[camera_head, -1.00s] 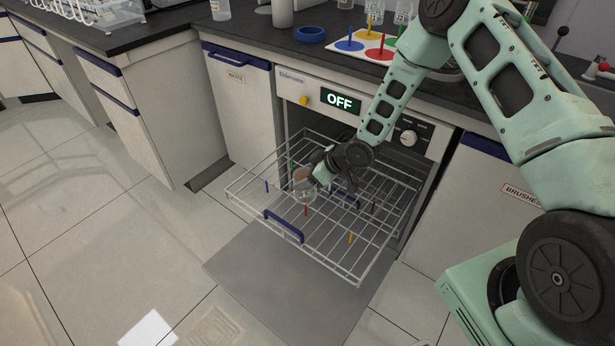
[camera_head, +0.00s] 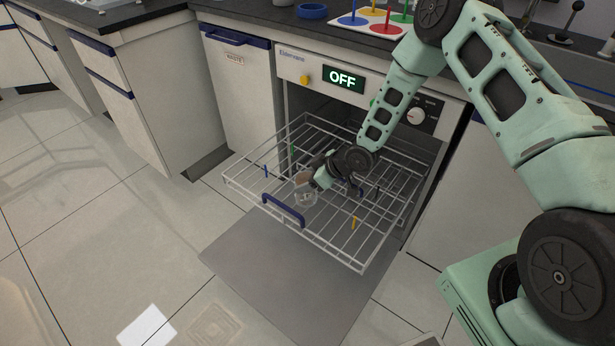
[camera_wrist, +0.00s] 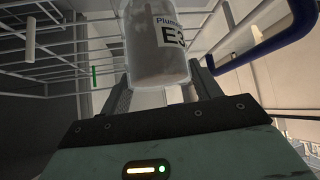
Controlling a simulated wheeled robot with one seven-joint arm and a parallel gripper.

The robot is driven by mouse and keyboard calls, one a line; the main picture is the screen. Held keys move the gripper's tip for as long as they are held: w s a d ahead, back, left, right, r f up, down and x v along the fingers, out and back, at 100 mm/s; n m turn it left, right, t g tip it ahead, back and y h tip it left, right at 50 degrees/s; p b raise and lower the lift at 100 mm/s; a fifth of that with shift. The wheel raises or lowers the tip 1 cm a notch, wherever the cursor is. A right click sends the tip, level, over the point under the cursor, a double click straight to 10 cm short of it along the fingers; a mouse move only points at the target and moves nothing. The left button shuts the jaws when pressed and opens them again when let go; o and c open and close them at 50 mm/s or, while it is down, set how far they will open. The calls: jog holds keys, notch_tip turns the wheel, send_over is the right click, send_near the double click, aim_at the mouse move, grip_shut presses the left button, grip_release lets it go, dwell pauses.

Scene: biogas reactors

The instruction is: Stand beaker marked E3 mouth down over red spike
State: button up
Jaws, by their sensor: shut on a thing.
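The clear beaker marked E3 (camera_wrist: 160,60) is between the two fingers of my gripper (camera_wrist: 160,92), its label facing the wrist camera. My gripper is shut on the beaker. I cannot tell whether the beaker touches the rack or surrounds the spike.
A blue spike (camera_head: 265,171), a green spike (camera_head: 291,150) and a yellow spike (camera_head: 353,223) stand on the rack. The blue handle (camera_head: 283,209) is close in front of the beaker. The washer panel (camera_head: 343,79) reads OFF.

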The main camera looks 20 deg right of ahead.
jog(key=shift+f, duration=0.3)
jog(key=o, duration=1.1)
jog(key=p+v, duration=0.3)
jog(key=v, duration=1.4)
jog(key=shift+r, duration=0.25)
